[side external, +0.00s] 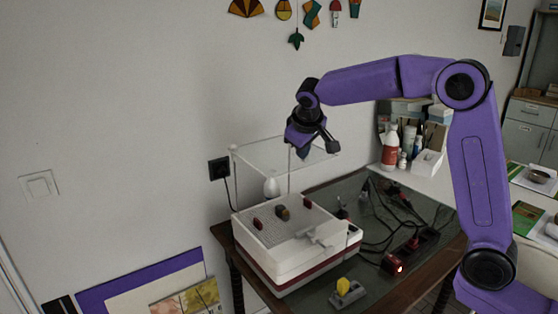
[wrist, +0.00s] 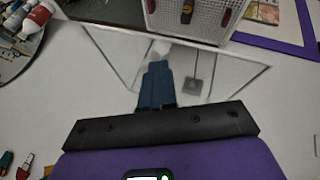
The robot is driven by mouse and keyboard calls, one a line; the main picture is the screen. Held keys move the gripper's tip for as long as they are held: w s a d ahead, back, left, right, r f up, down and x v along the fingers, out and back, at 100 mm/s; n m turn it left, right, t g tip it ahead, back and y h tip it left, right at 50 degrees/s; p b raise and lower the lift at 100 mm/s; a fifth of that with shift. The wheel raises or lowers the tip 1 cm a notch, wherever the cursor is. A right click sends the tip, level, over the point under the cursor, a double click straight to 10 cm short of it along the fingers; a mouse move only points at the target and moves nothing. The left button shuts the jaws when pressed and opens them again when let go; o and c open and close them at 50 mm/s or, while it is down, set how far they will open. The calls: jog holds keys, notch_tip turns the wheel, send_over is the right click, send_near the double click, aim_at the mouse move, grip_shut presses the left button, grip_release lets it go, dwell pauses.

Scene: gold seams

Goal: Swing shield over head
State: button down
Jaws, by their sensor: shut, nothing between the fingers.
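The shield is a clear panel with pale edges, raised behind and above the white machine in the side view (side external: 262,152). It also shows in the wrist view (wrist: 115,55), spread beneath my fingers. A white rounded knob (side external: 271,187), perhaps the head, stands under the panel at the machine's back. My gripper (side external: 303,154) is at the panel's right part, pointing down. In the wrist view its blue fingers (wrist: 157,68) are together with nothing between them. Whether they touch the panel I cannot tell.
The white machine (side external: 285,250) has a perforated top with red clips and a front lever. It stands on a dark table (side external: 379,287). Black cables and a red-lit power strip (side external: 412,246) lie to its right. Bottles (side external: 390,148) stand behind. A wall socket (side external: 219,171) is at left.

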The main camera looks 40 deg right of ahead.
jog(key=shift+s+a+r, duration=0.1)
jog(key=shift+s+a, duration=0.05)
jog(key=shift+a, duration=0.1)
jog(key=s+a+f+v, duration=0.1)
jog(key=v, duration=1.1)
jog(key=s+a+f+n+g+y, duration=0.1)
jog(key=s+f+n+y, duration=0.15)
jog(key=s+f, duration=0.4)
jog(key=s+a+f+n+g+y, duration=0.1)
jog(key=s+a+f+n, duration=0.2)
jog(key=s, duration=0.6)
jog(key=s+d+f+n+g, duration=0.1)
jog(key=s+d+f, duration=0.3)
jog(key=s, duration=0.6)
jog(key=s+d+f+n+g, duration=0.2)
jog(key=s+d+f+n, duration=0.1)
jog(key=s, duration=0.6)
notch_tip(320, 180, down, 3)
jog(key=shift+s+d+r+n+y, duration=0.1)
jog(key=shift+s+d+n+y, duration=0.3)
jog(key=shift+d, duration=0.15)
